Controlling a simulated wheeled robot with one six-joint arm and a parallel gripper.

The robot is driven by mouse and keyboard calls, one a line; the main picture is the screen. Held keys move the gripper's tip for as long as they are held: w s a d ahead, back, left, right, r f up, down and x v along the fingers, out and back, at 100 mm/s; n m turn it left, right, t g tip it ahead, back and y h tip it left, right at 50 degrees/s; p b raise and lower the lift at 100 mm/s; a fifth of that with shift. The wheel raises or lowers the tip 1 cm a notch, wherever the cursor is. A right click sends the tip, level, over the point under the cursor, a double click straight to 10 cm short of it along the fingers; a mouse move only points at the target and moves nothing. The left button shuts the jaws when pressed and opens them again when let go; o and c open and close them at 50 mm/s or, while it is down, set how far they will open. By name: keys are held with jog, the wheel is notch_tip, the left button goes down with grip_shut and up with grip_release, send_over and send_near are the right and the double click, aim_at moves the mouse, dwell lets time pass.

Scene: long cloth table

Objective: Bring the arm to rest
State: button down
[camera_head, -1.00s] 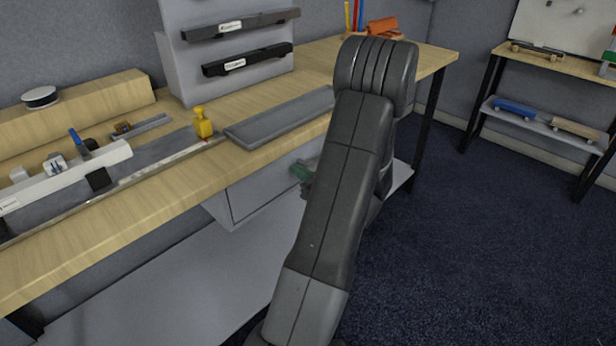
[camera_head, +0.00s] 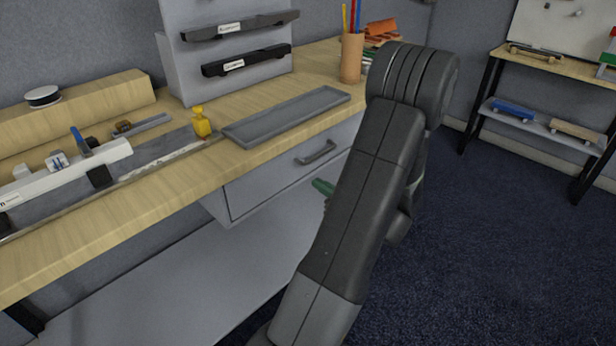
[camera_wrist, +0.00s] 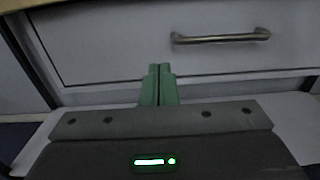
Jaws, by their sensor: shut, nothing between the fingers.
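My arm (camera_head: 365,190) rises from the bottom middle of the head view and bends at the top. My gripper's green fingers (camera_wrist: 158,85) show in the middle of the wrist view, shut together with nothing between them. They point toward the grey drawer front, apart from the handle. In the head view a green finger tip (camera_head: 322,187) shows just left of the arm, below the drawer; the rest of the gripper is hidden behind the arm.
The wooden table (camera_head: 60,265) runs along the left. Its closed drawer (camera_head: 262,190) has a metal handle (camera_head: 316,153), also in the wrist view (camera_wrist: 220,37). A grey tray (camera_head: 240,137), a yellow bottle (camera_head: 201,122) and a pencil cup (camera_head: 352,58) stand on top. Dark floor (camera_head: 500,250) at right is clear.

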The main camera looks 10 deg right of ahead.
aim_at(289, 166)
jog(key=shift+v, duration=2.3)
jog(key=x, duration=1.4)
jog(key=shift+a+r, duration=0.1)
